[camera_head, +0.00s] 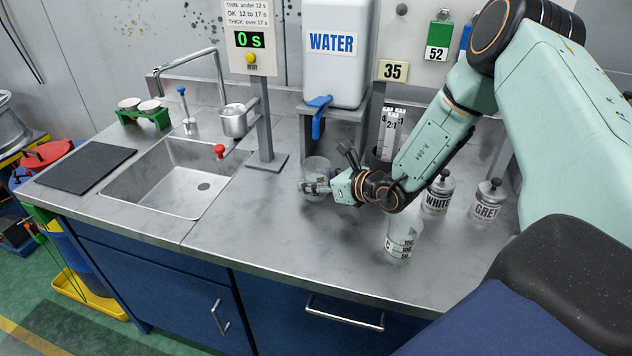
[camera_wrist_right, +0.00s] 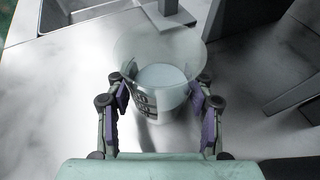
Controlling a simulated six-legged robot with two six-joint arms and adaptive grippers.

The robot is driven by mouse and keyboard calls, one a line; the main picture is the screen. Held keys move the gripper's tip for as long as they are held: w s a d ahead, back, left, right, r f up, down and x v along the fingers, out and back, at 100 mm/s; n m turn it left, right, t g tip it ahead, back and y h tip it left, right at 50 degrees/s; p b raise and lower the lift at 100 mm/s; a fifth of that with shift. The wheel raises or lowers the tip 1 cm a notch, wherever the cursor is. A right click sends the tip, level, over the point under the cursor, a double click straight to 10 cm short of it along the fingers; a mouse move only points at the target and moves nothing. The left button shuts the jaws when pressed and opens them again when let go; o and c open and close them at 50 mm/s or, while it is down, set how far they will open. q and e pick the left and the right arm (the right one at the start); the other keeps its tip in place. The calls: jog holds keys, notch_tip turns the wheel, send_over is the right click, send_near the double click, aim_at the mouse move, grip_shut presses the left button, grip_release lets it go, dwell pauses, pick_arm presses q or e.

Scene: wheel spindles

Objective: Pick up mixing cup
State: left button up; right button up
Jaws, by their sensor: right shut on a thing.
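A clear mixing cup (camera_head: 316,168) stands upright on or just above the counter, left of my right wrist; I cannot tell which. It also shows in the right wrist view (camera_wrist_right: 158,55), with dark markings on its side and a pale bottom. My right gripper (camera_head: 318,187) has its purple-padded fingers on both sides of this cup and is shut on it. The fingers also show in the wrist view (camera_wrist_right: 160,108). A second clear cup (camera_head: 403,238) with printed level marks stands on the counter nearer the front. My left gripper is not in view.
A water tank (camera_head: 335,50) with a blue tap (camera_head: 319,115) stands behind the held cup. A timer post (camera_head: 264,125) and sink (camera_head: 187,185) are to the left. White (camera_head: 438,195) and grey (camera_head: 487,202) jars stand right. The counter front (camera_head: 290,245) is clear.

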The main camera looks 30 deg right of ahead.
aim_at(308, 167)
jog(key=shift+r, duration=0.65)
notch_tip(308, 167, up, 2)
jog(key=shift+r+p, duration=0.15)
jog(key=shift+p, duration=0.2)
jog(key=s+a, duration=0.3)
jog(key=a, duration=0.1)
jog(key=s+a+b, duration=0.1)
jog(key=s+a, duration=0.3)
jog(key=s+a+b, duration=0.1)
jog(key=s+a, duration=0.2)
jog(key=a, duration=0.1)
jog(key=shift+s+a, duration=0.8)
jog(key=shift+s, duration=0.1)
